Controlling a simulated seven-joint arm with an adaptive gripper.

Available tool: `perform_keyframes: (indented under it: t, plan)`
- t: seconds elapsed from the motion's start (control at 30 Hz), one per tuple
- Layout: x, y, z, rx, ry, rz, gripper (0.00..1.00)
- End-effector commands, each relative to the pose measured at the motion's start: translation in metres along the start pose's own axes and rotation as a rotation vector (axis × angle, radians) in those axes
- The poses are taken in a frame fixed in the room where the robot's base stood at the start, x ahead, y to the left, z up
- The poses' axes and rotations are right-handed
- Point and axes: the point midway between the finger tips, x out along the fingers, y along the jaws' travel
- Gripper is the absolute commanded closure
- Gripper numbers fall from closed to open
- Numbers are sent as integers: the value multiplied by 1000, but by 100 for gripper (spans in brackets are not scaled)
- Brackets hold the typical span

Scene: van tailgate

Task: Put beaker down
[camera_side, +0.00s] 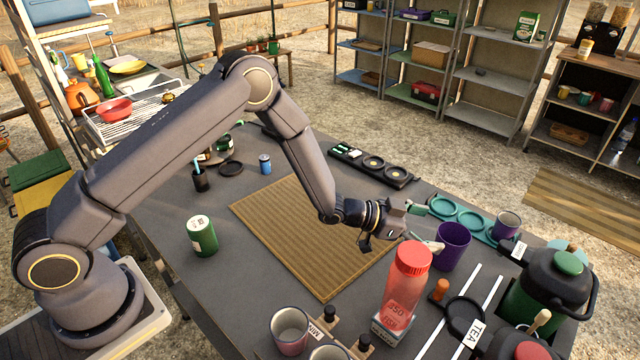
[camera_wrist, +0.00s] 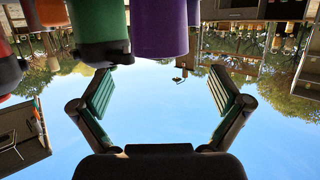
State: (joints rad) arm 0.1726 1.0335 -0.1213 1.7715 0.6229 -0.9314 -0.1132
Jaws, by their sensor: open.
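A purple beaker (camera_side: 453,245) stands upright on the grey table (camera_side: 160,235) near its right side, with its open top up. My gripper (camera_side: 427,228) is just to the left of it in the side view, with its fingers spread and nothing between them. In the wrist view my gripper (camera_wrist: 166,84) shows two green-padded fingers wide apart. The purple beaker (camera_wrist: 166,24) shows there at the top edge, partly cut off and beyond the fingertips. I cannot tell whether a fingertip touches it.
A red-lidded bottle (camera_side: 408,285) stands close in front of the beaker. A teal ring holder (camera_side: 455,212), a cup (camera_side: 507,225) and a dark green kettle (camera_side: 555,285) crowd the right. The ribbed tan mat (camera_side: 300,235) is bare. A green can (camera_side: 202,236) stands left.

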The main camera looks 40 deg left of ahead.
Motion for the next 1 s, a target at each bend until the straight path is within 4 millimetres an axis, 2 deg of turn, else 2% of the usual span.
perform_keyframes:
  t: [0.1, 0.2, 0.37, 0.47, 0.57, 0.67, 0.77, 0.8, 0.87, 0.9, 1.0]
  plan:
    - [-26, -1, 0, -1, -1, -2, 1]
    - [-42, -1, 0, 0, -1, -1, 1]
    - [-57, -3, -4, 5, -6, -8, 1]
    - [-69, -16, -20, 28, -46, -55, 1]
    - [-96, -42, -50, 56, -133, -157, 1]
    - [-144, -67, -83, 55, -249, -295, 1]
    - [-206, -80, -109, 13, -361, -429, 1]
    - [-232, -80, -116, -15, -403, -477, 1]
    - [-272, -75, -124, -64, -460, -539, 1]
    - [-299, -69, -128, -103, -497, -574, 1]
    - [-363, -42, -128, -218, -577, -638, 1]
